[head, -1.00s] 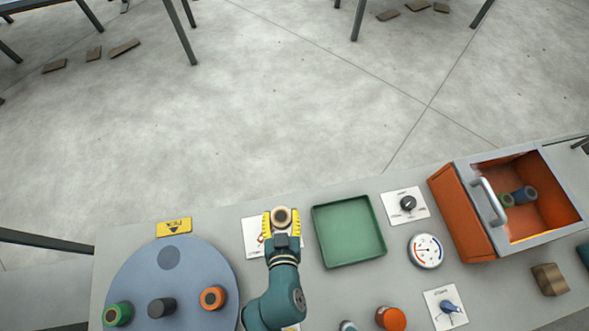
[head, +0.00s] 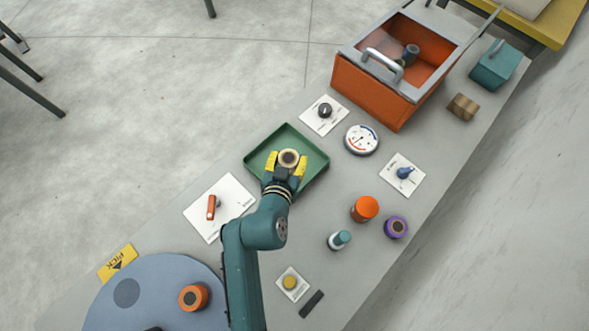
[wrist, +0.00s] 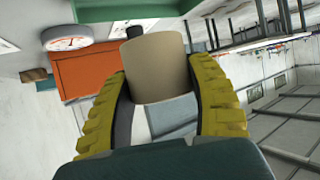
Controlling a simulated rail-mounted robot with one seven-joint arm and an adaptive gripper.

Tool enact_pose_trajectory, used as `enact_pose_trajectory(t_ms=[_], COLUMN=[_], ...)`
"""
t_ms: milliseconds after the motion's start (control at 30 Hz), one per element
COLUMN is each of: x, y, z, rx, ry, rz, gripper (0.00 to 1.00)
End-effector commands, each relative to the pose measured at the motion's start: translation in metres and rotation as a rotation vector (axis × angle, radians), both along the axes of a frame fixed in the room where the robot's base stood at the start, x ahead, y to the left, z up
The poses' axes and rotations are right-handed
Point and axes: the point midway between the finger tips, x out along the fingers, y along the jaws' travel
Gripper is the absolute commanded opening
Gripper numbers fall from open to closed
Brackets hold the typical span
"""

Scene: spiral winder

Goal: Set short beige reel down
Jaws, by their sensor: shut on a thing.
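The short beige reel (head: 289,158) is held upright between the yellow fingers of my gripper (head: 287,164). In the head view it appears over the green tray (head: 258,157); its height above the tray floor is hard to tell. In the wrist view the beige reel (wrist: 158,68) fills the space between the two yellow fingers of my gripper (wrist: 165,95). The part of the tray under my gripper is hidden.
An orange bin with a handle (head: 372,93) stands beyond the tray. A gauge (head: 361,139), a black knob card (head: 324,113) and a red lever card (head: 232,189) surround the tray. An orange reel (head: 193,297) sits on the blue turntable (head: 152,280).

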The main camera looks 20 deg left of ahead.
Motion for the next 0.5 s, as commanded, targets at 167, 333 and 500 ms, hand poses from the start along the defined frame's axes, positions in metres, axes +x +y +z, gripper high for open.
enact_pose_trajectory(t_ms=[167,333,500], x=[0.006,0.006,0.006], y=[0.013,0.013,0.013], z=[-0.019,-0.051,-0.080], rx=[-0.003,-0.003,-0.002], ry=[0.005,0.004,0.004], rz=[0.016,0.015,0.016], gripper=[0.20,0.20,0.20])
